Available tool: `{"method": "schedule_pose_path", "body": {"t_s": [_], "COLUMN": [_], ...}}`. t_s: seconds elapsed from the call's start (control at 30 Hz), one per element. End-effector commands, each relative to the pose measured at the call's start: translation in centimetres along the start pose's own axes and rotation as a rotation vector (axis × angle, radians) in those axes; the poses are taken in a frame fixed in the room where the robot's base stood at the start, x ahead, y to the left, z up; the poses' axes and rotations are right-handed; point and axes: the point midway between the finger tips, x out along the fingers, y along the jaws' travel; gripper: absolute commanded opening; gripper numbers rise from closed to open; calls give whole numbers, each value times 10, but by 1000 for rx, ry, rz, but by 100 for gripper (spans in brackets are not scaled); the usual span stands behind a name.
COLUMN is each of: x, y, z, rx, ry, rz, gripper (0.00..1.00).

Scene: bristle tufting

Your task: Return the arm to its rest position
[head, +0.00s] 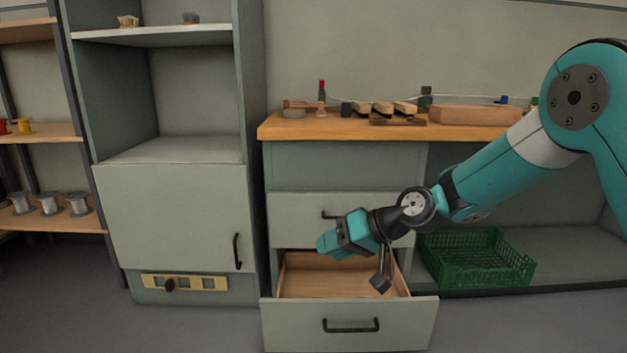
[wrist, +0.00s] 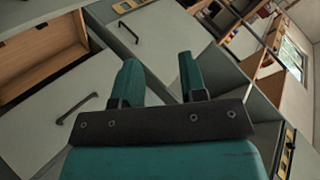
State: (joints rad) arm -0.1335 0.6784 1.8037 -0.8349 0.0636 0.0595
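My gripper (head: 322,244) is in front of the grey drawer unit, above the left part of the pulled-out bottom drawer (head: 350,327), and points left. In the wrist view its two teal fingers (wrist: 158,72) stand apart with nothing between them. My teal arm reaches in from the right, bent at the elbow. The bottom drawer is open, and the part of its wooden inside that shows is empty. The drawer above it (head: 290,214) is shut.
A green crate (head: 478,262) stands on the low shelf at right. The wooden worktop (head: 345,130) holds wooden blocks, a red-capped bottle (head: 322,93) and other small things. A tall cabinet (head: 170,205) and a spool rack (head: 50,219) stand left. Floor in front is clear.

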Motion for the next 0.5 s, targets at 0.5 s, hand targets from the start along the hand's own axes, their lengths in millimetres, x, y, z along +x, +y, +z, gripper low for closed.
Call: {"method": "schedule_pose_path", "body": {"t_s": [0.5], "x": [-173], "y": [-129], "z": [168], "rx": [-150], "ry": [-421], "rz": [272], "gripper": [39]}}
